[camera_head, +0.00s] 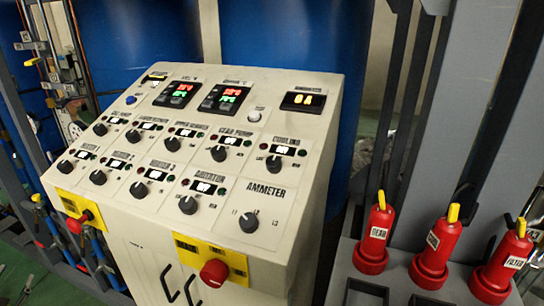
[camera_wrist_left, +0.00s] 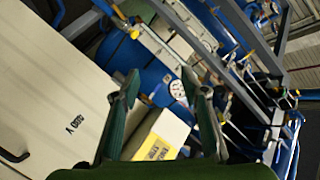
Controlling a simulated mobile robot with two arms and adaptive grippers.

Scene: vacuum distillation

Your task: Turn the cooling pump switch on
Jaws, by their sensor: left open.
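The cooling pump switch (camera_head: 274,163) is a black rotary knob under the "COOLING" label. It sits at the right end of the upper knob row on the beige control panel (camera_head: 140,208). Beyond the fingers are a blue drum and a pale box with a yellow label. I cannot make out either gripper in the head view, and the cooling knob does not show in the wrist view.
The gear pump knob (camera_head: 219,153) is left of the cooling knob, and the ammeter knob (camera_head: 249,222) is below. A red stop button (camera_head: 214,273) projects from the panel front. Blue drums (camera_head: 290,35) are behind.

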